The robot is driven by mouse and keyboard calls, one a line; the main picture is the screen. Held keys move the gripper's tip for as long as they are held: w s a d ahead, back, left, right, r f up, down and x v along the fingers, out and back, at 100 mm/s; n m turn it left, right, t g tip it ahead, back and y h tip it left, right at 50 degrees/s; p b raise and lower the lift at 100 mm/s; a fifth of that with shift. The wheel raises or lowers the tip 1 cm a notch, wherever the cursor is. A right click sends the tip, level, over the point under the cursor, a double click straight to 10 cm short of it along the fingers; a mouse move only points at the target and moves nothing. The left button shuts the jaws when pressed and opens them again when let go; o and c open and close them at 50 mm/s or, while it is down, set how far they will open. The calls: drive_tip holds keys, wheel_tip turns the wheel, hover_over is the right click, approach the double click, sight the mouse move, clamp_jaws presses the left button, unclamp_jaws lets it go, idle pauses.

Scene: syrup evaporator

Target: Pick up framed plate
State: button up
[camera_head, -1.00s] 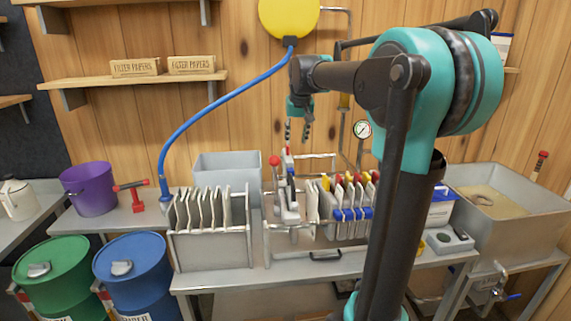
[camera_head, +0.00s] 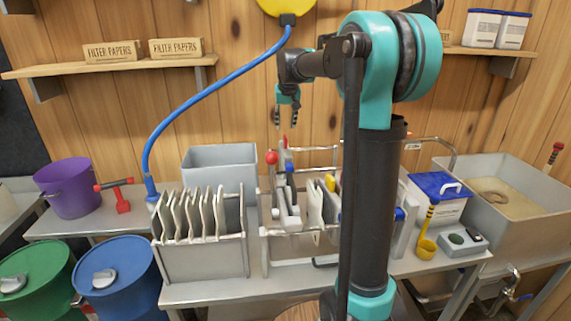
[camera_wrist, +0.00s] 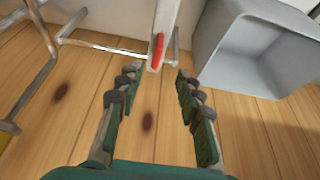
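Several pale framed plates (camera_head: 204,212) stand upright side by side in a grey rack (camera_head: 205,262) on the bench. More plates (camera_head: 316,203) stand in the press (camera_head: 298,246) to the right, partly hidden behind my arm column. I cannot tell which single plate the task names. My gripper (camera_head: 285,119) hangs above and behind the press's red-knobbed end, in front of the wooden wall, apart from all the plates. In the wrist view my gripper (camera_wrist: 154,99) is open, with nothing between its fingers. A pale bar with a red part shows beyond the fingertips there.
A grey bin (camera_head: 220,158) stands behind the rack; it also shows in the wrist view (camera_wrist: 255,55). A blue hose (camera_head: 205,92) arcs over the left side. A purple bucket (camera_head: 68,187) and red tool stand left. A sink (camera_head: 515,222) and yellow ladle (camera_head: 427,246) are right.

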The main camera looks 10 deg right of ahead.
sight(286, 137)
drive_tip(key=shift+d+x, duration=0.15)
drive_tip(key=shift+x, duration=2)
drive_tip(key=shift+d+x, duration=0.1)
drive_tip(key=shift+x, duration=2.1)
drive_tip(key=shift+s, duration=0.2)
clamp_jaws()
